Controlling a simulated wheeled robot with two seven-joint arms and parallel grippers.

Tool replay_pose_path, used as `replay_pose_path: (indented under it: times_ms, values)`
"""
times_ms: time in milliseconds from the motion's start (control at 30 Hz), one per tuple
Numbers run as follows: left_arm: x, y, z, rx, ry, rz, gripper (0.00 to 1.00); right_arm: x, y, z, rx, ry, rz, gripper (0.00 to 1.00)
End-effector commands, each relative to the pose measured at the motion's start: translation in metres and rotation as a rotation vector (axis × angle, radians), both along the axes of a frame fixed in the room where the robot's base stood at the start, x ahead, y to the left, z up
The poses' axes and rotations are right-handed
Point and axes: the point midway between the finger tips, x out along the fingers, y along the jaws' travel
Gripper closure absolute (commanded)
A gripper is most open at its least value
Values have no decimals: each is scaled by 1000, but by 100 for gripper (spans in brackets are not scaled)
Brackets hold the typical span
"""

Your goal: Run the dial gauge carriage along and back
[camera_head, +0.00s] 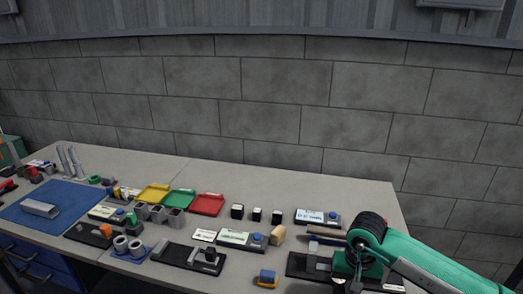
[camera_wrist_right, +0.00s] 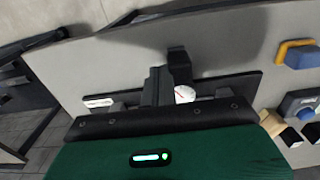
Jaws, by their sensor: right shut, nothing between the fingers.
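The dial gauge (camera_wrist_right: 184,94) shows its white face in the right wrist view, beside my finger pair. It sits over a long black base plate (camera_wrist_right: 225,88); the carriage under it is mostly hidden. In the head view the black base (camera_head: 297,265) lies at the front right of the bench, partly covered by my green right arm. My right gripper (camera_wrist_right: 170,70) is shut and empty, its dark fingers above the base and close to the dial. Whether they touch the carriage cannot be told. My left gripper is not in view.
A tool with a brown handle (camera_head: 326,232) lies just behind the base. An orange and blue block (camera_head: 267,278) stands to its left. Another black fixture (camera_head: 188,259) is further left. Colored trays (camera_head: 207,204) and small black blocks (camera_head: 257,215) stand farther back.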

Motion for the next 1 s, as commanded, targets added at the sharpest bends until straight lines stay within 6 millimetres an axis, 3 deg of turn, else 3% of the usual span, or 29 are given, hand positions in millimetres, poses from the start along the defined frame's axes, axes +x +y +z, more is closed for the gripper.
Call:
replay_pose_path:
  times_ms: [1000]
  values:
    - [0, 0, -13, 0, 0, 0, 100, 9, 35, 0, 1, -1, 0, 100]
